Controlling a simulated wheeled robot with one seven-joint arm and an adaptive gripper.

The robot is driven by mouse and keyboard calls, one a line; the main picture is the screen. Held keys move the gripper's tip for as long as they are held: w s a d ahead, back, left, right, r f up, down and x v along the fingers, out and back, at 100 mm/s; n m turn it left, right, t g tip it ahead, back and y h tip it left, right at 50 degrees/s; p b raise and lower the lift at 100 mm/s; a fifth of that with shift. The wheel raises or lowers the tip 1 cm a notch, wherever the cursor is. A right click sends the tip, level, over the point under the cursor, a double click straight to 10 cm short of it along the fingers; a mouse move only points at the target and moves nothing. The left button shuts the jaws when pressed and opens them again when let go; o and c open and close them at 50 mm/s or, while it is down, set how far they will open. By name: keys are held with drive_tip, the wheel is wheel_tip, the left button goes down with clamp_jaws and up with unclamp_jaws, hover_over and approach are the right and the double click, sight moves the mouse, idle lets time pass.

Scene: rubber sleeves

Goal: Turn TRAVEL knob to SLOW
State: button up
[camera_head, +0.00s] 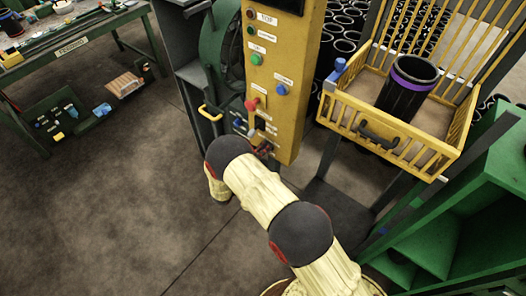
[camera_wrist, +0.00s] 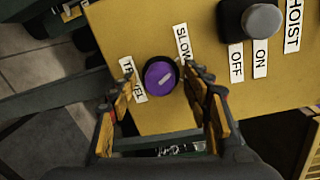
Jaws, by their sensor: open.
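The TRAVEL knob is a round purple knob (camera_wrist: 158,79) with a dark rim and a short pale pointer mark, set on a yellow panel in the wrist view. The TRAVEL label (camera_wrist: 132,79) is to its left and the SLOW label (camera_wrist: 182,43) is at its upper right. The pale mark lies slanted on the knob's face, not clearly lined up with SLOW. My gripper (camera_wrist: 157,88) is open, its two fingers on either side of the knob. I cannot tell whether either finger touches it. In the head view, my arm hides the knob.
A grey HOIST switch (camera_wrist: 262,20) with OFF and ON labels sits to the right of the knob. In the head view, the yellow control column (camera_head: 286,75) carries several buttons. A yellow basket (camera_head: 392,145) with a black sleeve (camera_head: 405,95) stands at its right.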

drive_tip(key=v, duration=1.2)
idle(0.4)
